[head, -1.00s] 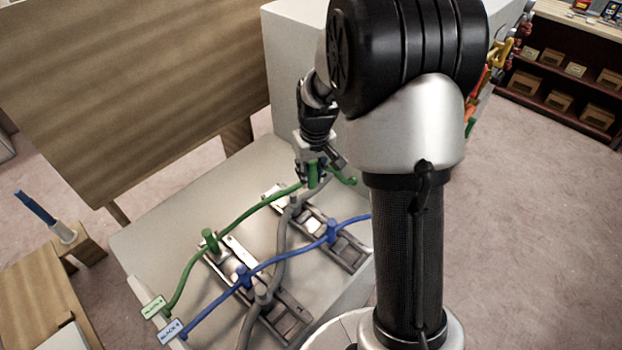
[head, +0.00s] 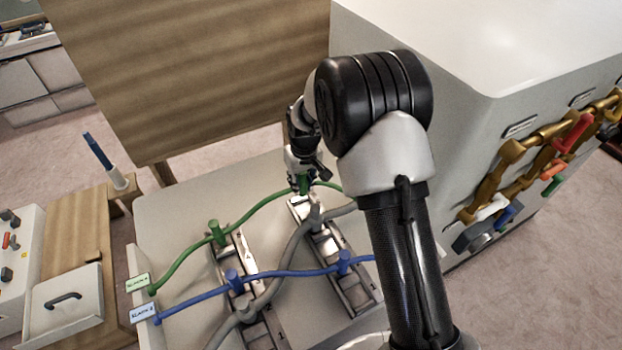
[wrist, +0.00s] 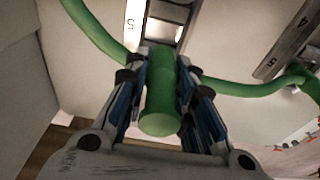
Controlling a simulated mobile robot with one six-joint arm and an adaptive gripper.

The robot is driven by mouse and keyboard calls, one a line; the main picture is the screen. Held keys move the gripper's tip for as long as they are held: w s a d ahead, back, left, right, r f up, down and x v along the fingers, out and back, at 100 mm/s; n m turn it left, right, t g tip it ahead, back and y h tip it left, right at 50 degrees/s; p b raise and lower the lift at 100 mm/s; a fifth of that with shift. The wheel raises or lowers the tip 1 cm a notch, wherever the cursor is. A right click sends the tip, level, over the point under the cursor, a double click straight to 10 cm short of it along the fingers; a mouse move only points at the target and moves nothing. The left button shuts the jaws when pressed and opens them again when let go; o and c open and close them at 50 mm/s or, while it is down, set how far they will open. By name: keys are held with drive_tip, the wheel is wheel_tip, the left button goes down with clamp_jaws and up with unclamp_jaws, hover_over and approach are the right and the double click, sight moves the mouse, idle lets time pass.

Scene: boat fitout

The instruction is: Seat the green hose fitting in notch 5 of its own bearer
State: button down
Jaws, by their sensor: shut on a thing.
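My gripper (head: 303,174) is shut on a green hose fitting (wrist: 161,100), an upright-looking cylinder between the two fingers in the wrist view. In the head view the held fitting is at the far end of the right metal bearer (head: 353,292). The wrist view shows a bearer end marked 5 (wrist: 132,18) just beyond the fitting. I cannot tell whether the fitting touches the notch. The green hose (head: 180,262) runs from a tag at left through another green fitting (head: 216,232) on the left bearer (head: 247,252) to my gripper.
A blue hose (head: 290,273) and a thick grey hose (head: 285,263) cross both bearers. A second bearer marked 4 (wrist: 290,42) is at right in the wrist view. A wooden board (head: 200,80) and a large light box (head: 430,60) stand behind.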

sight(304, 174)
drive_tip(key=shift+f+b, duration=1.8)
drive_tip(key=shift+f, duration=1.2)
drive_tip(key=shift+f+b, duration=0.4)
drive_tip(key=shift+f, duration=0.2)
drive_tip(key=c, duration=1.3)
unclamp_jaws()
drive_tip(key=r, duration=0.4)
drive_tip(key=s+r, duration=0.1)
drive_tip(key=r, duration=0.7)
drive_tip(key=shift+s+d, duration=0.35)
drive_tip(key=shift+d, duration=0.05)
